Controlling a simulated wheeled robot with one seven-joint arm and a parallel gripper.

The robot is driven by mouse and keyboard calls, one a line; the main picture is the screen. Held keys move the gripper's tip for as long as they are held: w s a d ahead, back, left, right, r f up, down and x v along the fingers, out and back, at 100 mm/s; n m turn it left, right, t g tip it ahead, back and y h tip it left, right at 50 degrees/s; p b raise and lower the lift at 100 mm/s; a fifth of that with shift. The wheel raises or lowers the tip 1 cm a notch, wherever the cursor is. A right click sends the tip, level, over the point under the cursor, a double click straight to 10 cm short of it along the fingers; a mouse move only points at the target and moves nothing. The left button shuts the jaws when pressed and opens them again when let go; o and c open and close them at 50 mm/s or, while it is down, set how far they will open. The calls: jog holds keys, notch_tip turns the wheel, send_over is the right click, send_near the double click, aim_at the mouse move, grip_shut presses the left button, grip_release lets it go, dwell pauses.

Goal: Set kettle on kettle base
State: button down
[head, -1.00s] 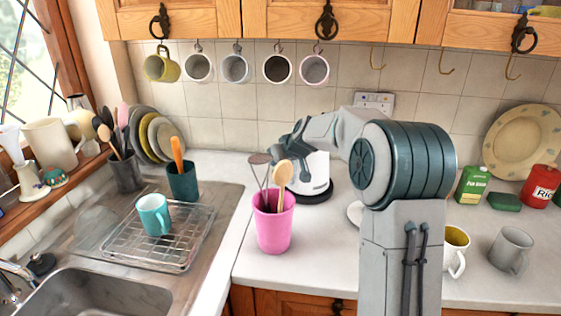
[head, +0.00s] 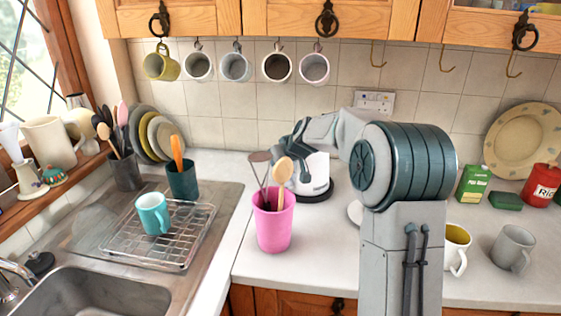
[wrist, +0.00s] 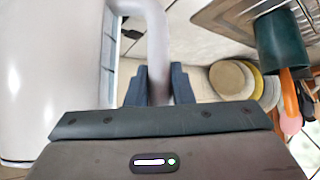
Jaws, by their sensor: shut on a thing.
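The white kettle (head: 317,170) stands upright at the back of the counter, partly hidden by my gripper (head: 296,152) and arm. A dark round base (head: 318,197) shows directly under it; I cannot tell whether a thin gap remains between them. In the wrist view the kettle's pale body (wrist: 45,65) fills the left side. Its handle (wrist: 157,45) runs down between the two dark fingers of my gripper (wrist: 158,85), which are shut on it.
A pink utensil pot (head: 273,225) stands in front and left of the kettle. A yellow-lined mug (head: 456,250) and a grey mug (head: 511,248) stand at right. Mugs hang above at the back wall. A wall socket (head: 374,101) is behind my arm.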

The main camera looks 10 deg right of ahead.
jog(key=shift+r, duration=0.1)
jog(key=c, duration=1.5)
grip_release()
jog(key=shift+c, duration=0.2)
jog(key=shift+s+f, duration=0.1)
jog(key=shift+f, duration=0.3)
jog(key=b+v, duration=0.2)
jog(key=v, duration=0.9)
jog(key=shift+r, duration=0.15)
